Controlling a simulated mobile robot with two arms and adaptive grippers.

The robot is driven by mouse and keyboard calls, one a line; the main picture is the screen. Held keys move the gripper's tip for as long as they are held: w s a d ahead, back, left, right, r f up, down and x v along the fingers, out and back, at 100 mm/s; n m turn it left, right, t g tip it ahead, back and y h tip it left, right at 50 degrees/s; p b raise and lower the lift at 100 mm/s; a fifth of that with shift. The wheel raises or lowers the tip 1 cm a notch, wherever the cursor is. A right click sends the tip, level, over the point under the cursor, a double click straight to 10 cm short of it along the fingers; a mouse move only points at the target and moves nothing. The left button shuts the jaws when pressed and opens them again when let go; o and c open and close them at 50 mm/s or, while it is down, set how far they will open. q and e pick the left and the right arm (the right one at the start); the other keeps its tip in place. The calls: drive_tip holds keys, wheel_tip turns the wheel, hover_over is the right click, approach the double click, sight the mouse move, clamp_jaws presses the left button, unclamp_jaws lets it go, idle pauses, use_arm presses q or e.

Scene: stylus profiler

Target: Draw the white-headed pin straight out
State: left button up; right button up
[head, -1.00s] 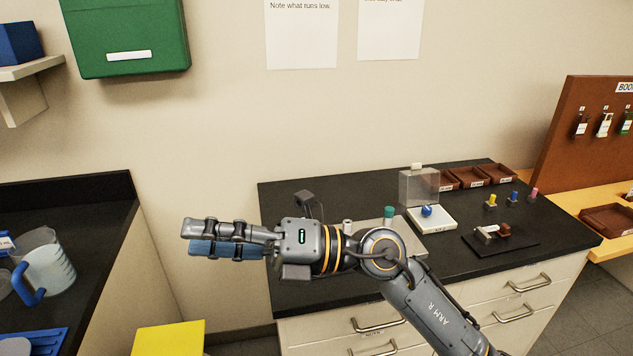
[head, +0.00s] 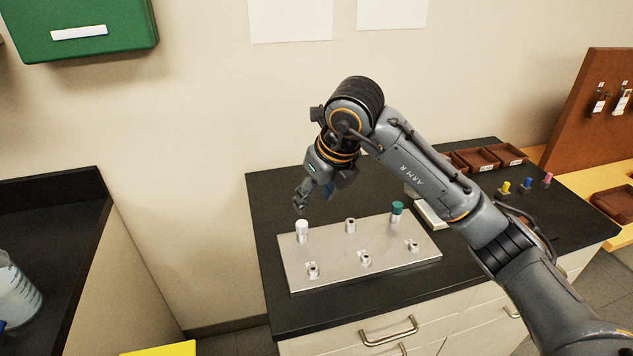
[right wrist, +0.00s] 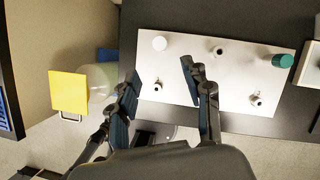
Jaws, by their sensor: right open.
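The white-headed pin (head: 302,231) stands upright at the back left of a pale metal plate (head: 390,238) on the black bench. In the right wrist view its round white head (right wrist: 159,43) lies beyond my fingertips, roughly in line with the gap between them. My right gripper (head: 299,205) points down just above and behind the pin in the head view. It is open and empty, as the right wrist view (right wrist: 161,72) shows, with the fingers apart. Whether it touches the pin I cannot tell, but a gap seems to show. My left gripper is not in view.
A green-headed pin (head: 397,210) stands at the plate's back right. Several short metal sockets, such as the back middle one (head: 350,226), stand on the plate. Brown trays (head: 477,160) and small coloured pegs (head: 527,184) are further right. Bench left of the plate is clear.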

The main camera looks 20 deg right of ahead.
hover_over(302, 224)
drive_tip(key=s+d, duration=0.1)
drive_tip(key=s, duration=0.1)
wheel_tip(302, 224, down, 5)
drive_tip(key=p+x, duration=0.1)
drive_tip(key=x, duration=0.3)
drive_tip(key=shift+f+p, duration=0.3)
drive_tip(key=shift+f, duration=0.1)
drive_tip(key=shift+w+f, duration=0.2)
drive_tip(key=shift+f, duration=0.2)
drive_tip(key=shift+a, duration=0.1)
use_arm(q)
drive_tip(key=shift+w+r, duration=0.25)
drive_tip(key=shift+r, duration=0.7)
use_arm(e)
clamp_jaws()
